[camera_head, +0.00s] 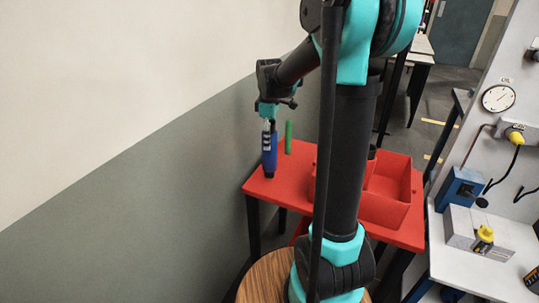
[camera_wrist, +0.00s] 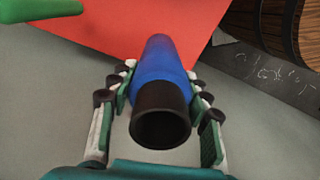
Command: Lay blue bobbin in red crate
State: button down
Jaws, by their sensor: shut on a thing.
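The blue bobbin (camera_head: 270,158) hangs upright in my gripper (camera_head: 268,122) over the left end of the red table. In the wrist view, the fingers of my gripper (camera_wrist: 160,88) are shut on both sides of the blue bobbin (camera_wrist: 160,62), with its black end toward the camera. I cannot tell whether its lower end touches the table. The red crate (camera_head: 385,210) sits on the right part of the table, partly hidden behind my arm. The crate is apart from the bobbin, and a dividing wall shows inside it.
A green bobbin (camera_head: 288,137) stands on the red table (camera_head: 262,187) just right of the blue one; it also shows in the wrist view (camera_wrist: 40,9). A wall runs close along the left. A wooden barrel (camera_wrist: 285,25) is at the wrist view's upper right.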

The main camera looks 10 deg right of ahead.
notch_tip(320, 180, up, 18)
jog(key=shift+r, duration=0.15)
dwell(1.2)
jog(key=shift+s, duration=0.1)
